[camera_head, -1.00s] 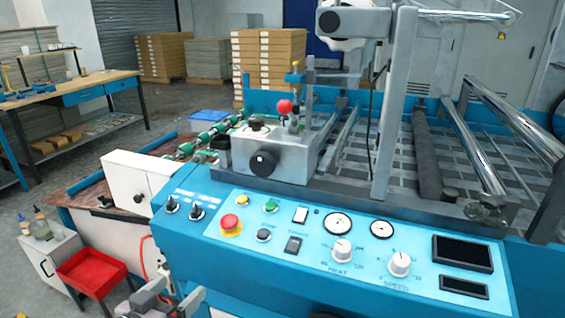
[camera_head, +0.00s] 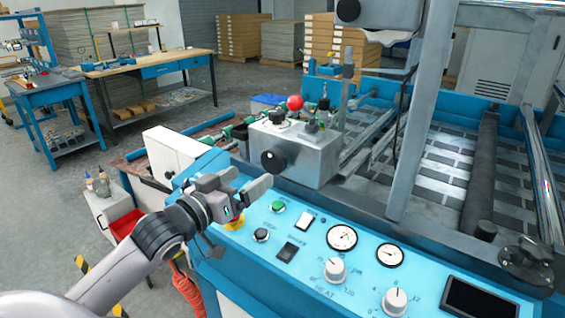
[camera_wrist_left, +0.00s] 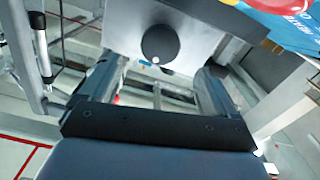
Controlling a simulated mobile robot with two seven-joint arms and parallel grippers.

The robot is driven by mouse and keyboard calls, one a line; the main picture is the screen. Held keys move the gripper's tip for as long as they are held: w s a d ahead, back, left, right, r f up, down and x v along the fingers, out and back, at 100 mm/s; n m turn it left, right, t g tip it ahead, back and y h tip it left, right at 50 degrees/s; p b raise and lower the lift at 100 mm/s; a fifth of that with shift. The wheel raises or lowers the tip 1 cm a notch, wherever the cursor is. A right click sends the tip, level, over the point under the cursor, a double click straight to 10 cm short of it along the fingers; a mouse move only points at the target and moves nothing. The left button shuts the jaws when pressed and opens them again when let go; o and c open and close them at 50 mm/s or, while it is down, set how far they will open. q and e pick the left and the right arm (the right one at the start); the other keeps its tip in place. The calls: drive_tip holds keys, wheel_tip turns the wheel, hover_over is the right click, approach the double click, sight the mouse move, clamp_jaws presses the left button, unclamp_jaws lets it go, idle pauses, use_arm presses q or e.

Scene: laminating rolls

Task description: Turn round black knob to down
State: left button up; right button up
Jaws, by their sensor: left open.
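The round black knob (camera_head: 272,161) sits on the front face of a grey metal box (camera_head: 312,158) on the machine. It also shows in the left wrist view (camera_wrist_left: 160,43), ahead of the fingers, with a small pale mark near its lower edge. My left gripper (camera_head: 246,182) is open and empty, in front of the box, to the left of and below the knob in the head view. Its two fingers (camera_wrist_left: 160,88) stand wide apart in the wrist view, and the knob is not between them. My right gripper is not in view.
The blue control panel (camera_head: 300,268) lies below, with a green button (camera_head: 277,207), gauges (camera_head: 342,237) and dials (camera_head: 334,270). My left gripper partly hides a red and yellow button (camera_head: 235,222). A red ball-topped lever (camera_head: 295,103) stands behind the box. A white cabinet (camera_head: 170,152) is at left.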

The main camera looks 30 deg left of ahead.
sight(270, 162)
use_arm(q)
drive_tip(key=shift+w+d+p, duration=0.15)
drive_tip(key=shift+w+p, duration=0.15)
drive_tip(key=shift+w, duration=1.45)
drive_tip(key=shift+w+d+p, duration=0.1)
drive_tip(key=shift+w+p, duration=0.15)
drive_tip(key=shift+w, duration=1.5)
drive_tip(key=c, duration=1)
